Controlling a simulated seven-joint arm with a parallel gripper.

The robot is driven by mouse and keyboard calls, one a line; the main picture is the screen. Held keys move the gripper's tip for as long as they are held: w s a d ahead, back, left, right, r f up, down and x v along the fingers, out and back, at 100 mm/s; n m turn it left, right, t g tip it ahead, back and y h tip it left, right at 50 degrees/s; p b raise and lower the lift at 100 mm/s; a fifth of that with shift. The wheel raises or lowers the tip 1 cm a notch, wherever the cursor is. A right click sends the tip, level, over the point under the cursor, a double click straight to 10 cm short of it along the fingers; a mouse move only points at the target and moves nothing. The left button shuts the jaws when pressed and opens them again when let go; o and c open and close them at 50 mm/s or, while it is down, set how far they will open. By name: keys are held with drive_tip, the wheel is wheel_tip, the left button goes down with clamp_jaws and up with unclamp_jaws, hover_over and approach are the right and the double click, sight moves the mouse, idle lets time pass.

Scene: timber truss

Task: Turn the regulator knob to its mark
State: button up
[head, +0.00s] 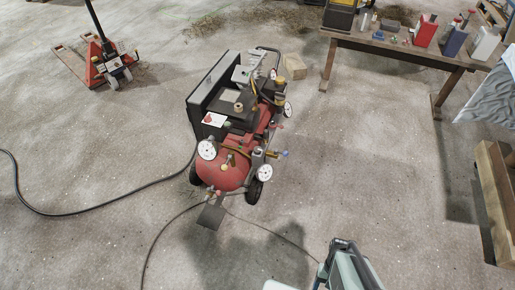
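A red-tanked air compressor (225,172) stands on the concrete floor in the middle of the head view. White dial gauges (207,150) sit around it, with another at its front right (264,172).
A black hose (90,215) and thin cables lie on the floor at left and front. A wooden bench (400,48) with cans and bottles stands at the upper right. A red pallet jack (100,65) is at upper left. Timber (495,190) stands at the right edge.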

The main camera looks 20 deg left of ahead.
drive_tip(key=w+a+r+n+t, duration=0.1)
drive_tip(key=w+a+r+t, duration=0.1)
drive_tip(key=w+a, duration=0.45)
drive_tip(key=w+a+r+n+t, duration=0.15)
drive_tip(key=w+a, duration=0.25)
drive_tip(key=w, duration=0.5)
wheel_tip(320, 180, up, 21)
drive_tip(key=m+t, duration=0.3)
drive_tip(key=m, duration=0.8)
hover_over(257, 149)
wheel_tip(257, 149, down, 14)
drive_tip(key=shift+w+r, duration=0.1)
drive_tip(key=shift+c, duration=0.5)
